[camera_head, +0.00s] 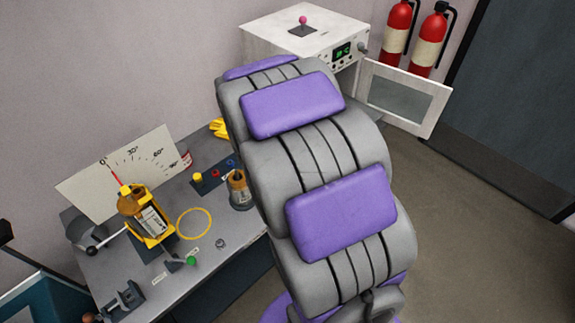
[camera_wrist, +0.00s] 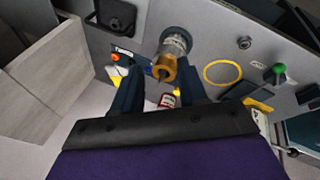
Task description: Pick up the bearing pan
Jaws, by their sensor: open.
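No label marks the bearing pan, so I cannot tell for sure which object it is. A metal canister with a bronze-brown top (camera_head: 238,182) stands on the bench just left of my arm in the head view. In the wrist view the canister (camera_wrist: 175,42) shows between and beyond my fingers, its bronze top towards me. A small metal ring-like part (camera_head: 221,243) lies on the bench; a similar small part (camera_wrist: 244,42) shows in the wrist view. My gripper (camera_wrist: 160,88) is open, its dark fingers apart with nothing visibly held. My arm hides it in the head view.
The grey bench (camera_head: 190,264) also carries a yellow ring (camera_head: 194,223), a yellow holder with a brown container (camera_head: 147,215), a button strip (camera_head: 215,175) and a green knob (camera_head: 191,261). An angle-scale board (camera_head: 128,166) stands behind. A white cabinet (camera_head: 300,38) has its door open.

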